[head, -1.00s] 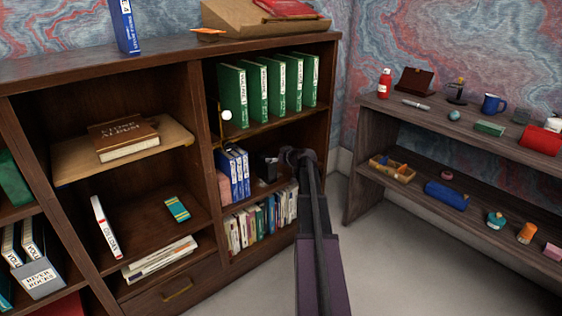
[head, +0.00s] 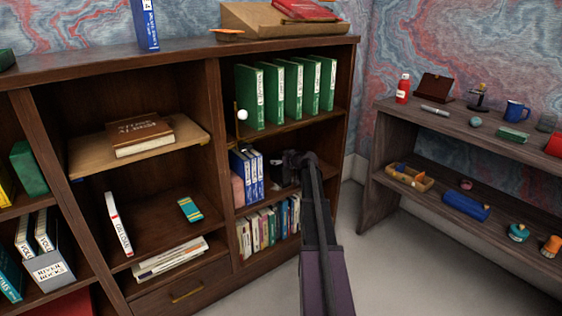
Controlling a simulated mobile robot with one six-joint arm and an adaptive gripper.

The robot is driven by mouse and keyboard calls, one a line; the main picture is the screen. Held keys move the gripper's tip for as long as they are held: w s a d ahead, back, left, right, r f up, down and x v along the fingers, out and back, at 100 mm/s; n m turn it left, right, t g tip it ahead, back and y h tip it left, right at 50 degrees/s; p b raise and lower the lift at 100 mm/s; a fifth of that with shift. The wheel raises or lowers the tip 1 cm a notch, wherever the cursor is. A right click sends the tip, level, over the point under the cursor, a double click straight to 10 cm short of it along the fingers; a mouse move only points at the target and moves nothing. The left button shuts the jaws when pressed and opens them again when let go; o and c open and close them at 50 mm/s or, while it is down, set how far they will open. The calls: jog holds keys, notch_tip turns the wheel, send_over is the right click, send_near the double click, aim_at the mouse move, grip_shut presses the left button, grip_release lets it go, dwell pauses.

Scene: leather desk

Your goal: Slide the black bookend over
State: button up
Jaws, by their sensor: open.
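The black bookend (head: 276,174) is a small dark shape on the middle shelf of the right bay, just right of the blue books (head: 253,174). My arm and gripper partly cover it, and the shelf there is in shadow. My gripper (head: 287,165) is at the front of that shelf opening, seen from behind. Its jaws are open, but its fingertips are hard to make out. I cannot tell whether it touches the bookend.
Green binders (head: 285,92) stand on the shelf above, beside a gold bookend with a white ball (head: 242,115). Mixed books (head: 268,227) fill the shelf below. A low side shelf (head: 455,122) with small items stands at the right.

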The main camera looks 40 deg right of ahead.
jog(key=c, duration=1.3)
jog(key=shift+o, duration=0.2)
jog(key=shift+w, duration=0.1)
